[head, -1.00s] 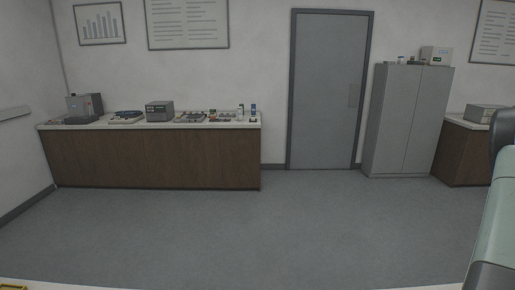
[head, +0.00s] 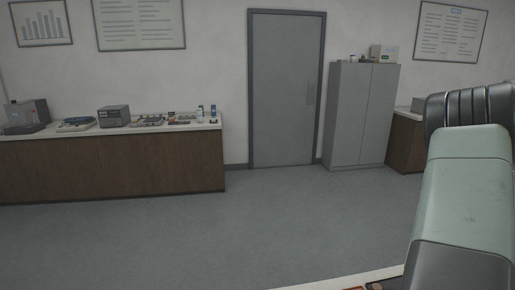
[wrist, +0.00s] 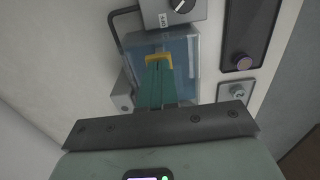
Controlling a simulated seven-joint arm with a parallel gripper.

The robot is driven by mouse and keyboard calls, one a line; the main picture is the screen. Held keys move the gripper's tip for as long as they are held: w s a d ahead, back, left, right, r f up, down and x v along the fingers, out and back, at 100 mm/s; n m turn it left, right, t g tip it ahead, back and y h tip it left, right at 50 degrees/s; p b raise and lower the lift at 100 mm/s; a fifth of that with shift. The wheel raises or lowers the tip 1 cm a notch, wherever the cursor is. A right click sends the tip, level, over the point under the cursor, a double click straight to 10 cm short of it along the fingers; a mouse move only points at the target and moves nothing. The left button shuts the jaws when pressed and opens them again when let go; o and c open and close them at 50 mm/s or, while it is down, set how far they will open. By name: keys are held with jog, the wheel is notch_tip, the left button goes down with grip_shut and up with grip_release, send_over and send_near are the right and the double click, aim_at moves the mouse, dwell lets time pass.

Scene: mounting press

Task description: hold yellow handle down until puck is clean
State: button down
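The yellow handle (wrist: 158,59) shows in the wrist view at the front of a clear bluish chamber (wrist: 183,50) on the press. My gripper (wrist: 158,66) has its two green fingers close together, with their tips at the handle. They cover part of it, and I cannot tell whether they press on it or only touch it. No puck can be made out in either view. The head view shows neither the handle nor the fingers, only part of my arm at the right.
The head view shows a far counter (head: 110,165), a cabinet (head: 362,115) and open floor.

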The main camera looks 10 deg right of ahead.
jog(key=shift+r, duration=1.95)
jog(key=shift+r, duration=0.1)
jog(key=shift+r, duration=2.4)
jog(key=w+a+r+n+t, duration=0.2)
jog(key=w+a+r+n, duration=0.2)
jog(key=a+r, duration=0.7)
jog(key=w+a+r+n+t, duration=0.2)
jog(key=w+a+r+n, duration=0.3)
jog(key=a+r, duration=0.6)
jog(key=s+a+r+n+t+y, duration=0.1)
jog(key=s+a+r+n, duration=0.3)
jog(key=a, duration=0.5)
jog(key=s+a+r+n+t, duration=0.1)
jog(key=s+a+n, duration=0.4)
jog(key=a, duration=0.4)
jog(key=shift+h, duration=0.5)
jog(key=s, duration=0.1)
jog(key=s+a+f, duration=0.1)
jog(key=s, duration=0.3)
jog(key=shift+s+a+f, duration=0.15)
jog(key=shift+s+f, duration=0.05)
jog(key=shift+f, duration=0.1)
